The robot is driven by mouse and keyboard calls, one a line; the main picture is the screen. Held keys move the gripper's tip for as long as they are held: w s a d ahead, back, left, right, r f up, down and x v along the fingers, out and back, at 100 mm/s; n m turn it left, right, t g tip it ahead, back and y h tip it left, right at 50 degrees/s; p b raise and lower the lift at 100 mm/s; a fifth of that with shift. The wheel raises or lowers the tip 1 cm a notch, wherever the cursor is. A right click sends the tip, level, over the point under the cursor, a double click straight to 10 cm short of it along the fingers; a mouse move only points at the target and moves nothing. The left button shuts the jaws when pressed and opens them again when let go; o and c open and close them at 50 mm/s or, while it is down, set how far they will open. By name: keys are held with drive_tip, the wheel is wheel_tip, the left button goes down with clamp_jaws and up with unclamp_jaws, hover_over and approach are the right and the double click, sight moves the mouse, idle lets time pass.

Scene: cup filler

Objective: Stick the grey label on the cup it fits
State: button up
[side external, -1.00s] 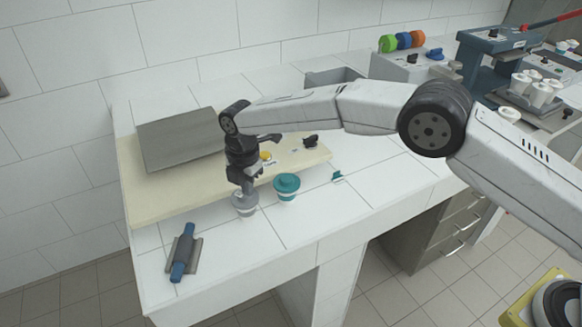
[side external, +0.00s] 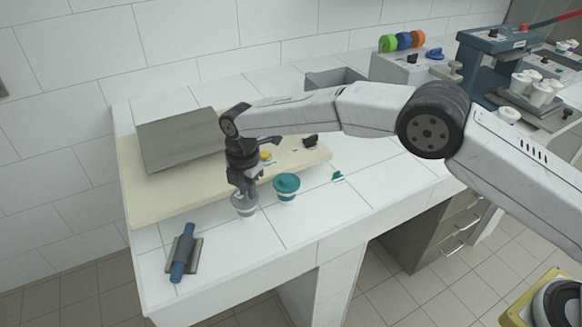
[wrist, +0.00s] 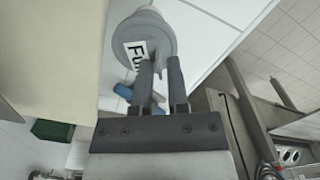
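My gripper (side external: 243,189) points down just above and against the grey-topped cup (side external: 245,207) near the table's front edge. In the wrist view its two fingers (wrist: 162,72) stand close around a thin grey piece, which seems to be the tab of the grey label. The label's white face with black letters (wrist: 136,52) shows partly at the round grey top (wrist: 150,30); I cannot tell whether it is stuck there. A teal-topped cup (side external: 286,187) stands to the right, and a small teal label (side external: 338,176) lies farther right.
A pale board (side external: 150,205) lies behind the cups with a grey panel (side external: 180,139), a yellow piece (side external: 265,156) and a dark piece (side external: 310,141) on it. A blue roller (side external: 183,255) lies front left. A machine with white cups (side external: 537,88) stands back right.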

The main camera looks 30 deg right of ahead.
drive_tip(key=shift+o, duration=0.9)
drive_tip(key=shift+r, duration=0.1)
drive_tip(key=shift+r, duration=3.85)
